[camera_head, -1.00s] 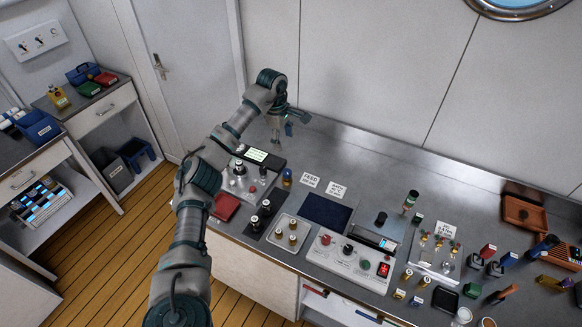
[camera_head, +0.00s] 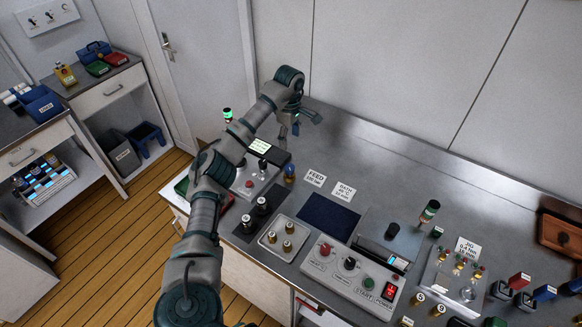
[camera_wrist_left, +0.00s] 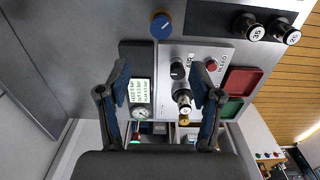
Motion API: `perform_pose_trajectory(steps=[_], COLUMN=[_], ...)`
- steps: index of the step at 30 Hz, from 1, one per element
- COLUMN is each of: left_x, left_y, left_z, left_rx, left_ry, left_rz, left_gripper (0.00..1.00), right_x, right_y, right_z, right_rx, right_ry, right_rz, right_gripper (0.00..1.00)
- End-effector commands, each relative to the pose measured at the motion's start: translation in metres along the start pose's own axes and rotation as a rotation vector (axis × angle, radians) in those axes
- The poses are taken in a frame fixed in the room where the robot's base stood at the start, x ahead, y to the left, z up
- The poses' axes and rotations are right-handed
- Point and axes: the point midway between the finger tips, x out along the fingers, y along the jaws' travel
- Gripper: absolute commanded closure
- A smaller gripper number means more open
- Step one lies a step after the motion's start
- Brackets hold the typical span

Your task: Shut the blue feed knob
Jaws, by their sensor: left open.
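The blue feed knob (camera_head: 290,172) stands on the steel bench, beside the grey panel's dark display and left of the FEED card (camera_head: 315,179). In the left wrist view it is a round blue cap (camera_wrist_left: 161,26) with a pale line across its top, above and beyond the fingertips. My left gripper (camera_head: 297,124) hangs near the back wall, above the bench and behind the knob, apart from it. In the left wrist view its two fingers (camera_wrist_left: 160,82) are spread with nothing held between them. My right gripper is not in view.
The fill panel (camera_head: 254,182) with a lit display, black knob and red button is close to the blue knob. Black-capped bottles (camera_head: 262,205), a tray of vials (camera_head: 283,238) and a control box (camera_head: 350,276) stand nearer. The bench behind the cards is clear.

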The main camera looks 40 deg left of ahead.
Motion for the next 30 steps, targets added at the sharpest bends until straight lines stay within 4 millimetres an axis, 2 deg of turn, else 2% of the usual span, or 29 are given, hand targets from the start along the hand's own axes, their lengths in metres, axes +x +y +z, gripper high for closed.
perform_pose_trajectory(steps=[4,9,15,21,30], left_x=[0.039,0.081,0.120,0.141,0.146], left_y=[0.000,0.000,0.000,0.001,0.001], left_z=[-0.001,-0.001,-0.001,0.000,0.000], left_rx=[0.000,0.001,0.001,0.000,0.000], left_ry=[0.000,-0.002,-0.002,-0.001,-0.001], left_rz=[-0.007,-0.008,-0.005,-0.002,-0.001], left_gripper=[0.35,0.35,0.35,0.35,0.35], right_x=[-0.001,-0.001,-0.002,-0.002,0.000], right_y=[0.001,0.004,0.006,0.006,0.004], right_z=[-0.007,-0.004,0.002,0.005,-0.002], right_rx=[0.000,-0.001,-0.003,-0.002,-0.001], right_ry=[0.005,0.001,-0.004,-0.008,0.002], right_rz=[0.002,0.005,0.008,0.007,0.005], right_gripper=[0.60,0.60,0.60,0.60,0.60])
